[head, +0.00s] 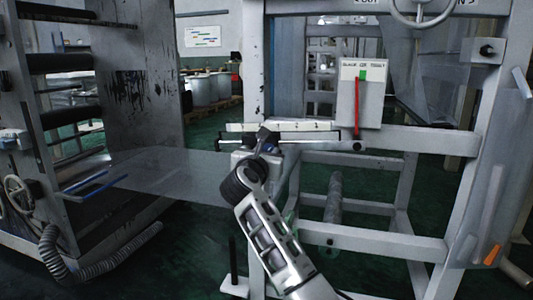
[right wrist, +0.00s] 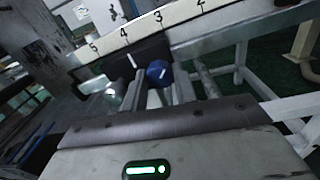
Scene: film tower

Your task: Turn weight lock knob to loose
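The weight lock knob is a small round blue knob (right wrist: 158,72) with a white mark on its face. It sits on a dark block below the white numbered scale in the right wrist view. My right gripper (right wrist: 157,82) points at the knob, with its grey fingers apart, one on either side of it. I cannot tell whether they touch it. In the head view my right gripper (head: 266,139) is at the scale beam (head: 300,127) and hides the knob. My left gripper is not in view.
A grey panel with a red lever (head: 357,105) stands right of the beam. A handwheel (head: 420,10) is above. A clear film sheet (head: 175,172) stretches left to the roller frame. White frame bars (head: 390,242) lie below and right.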

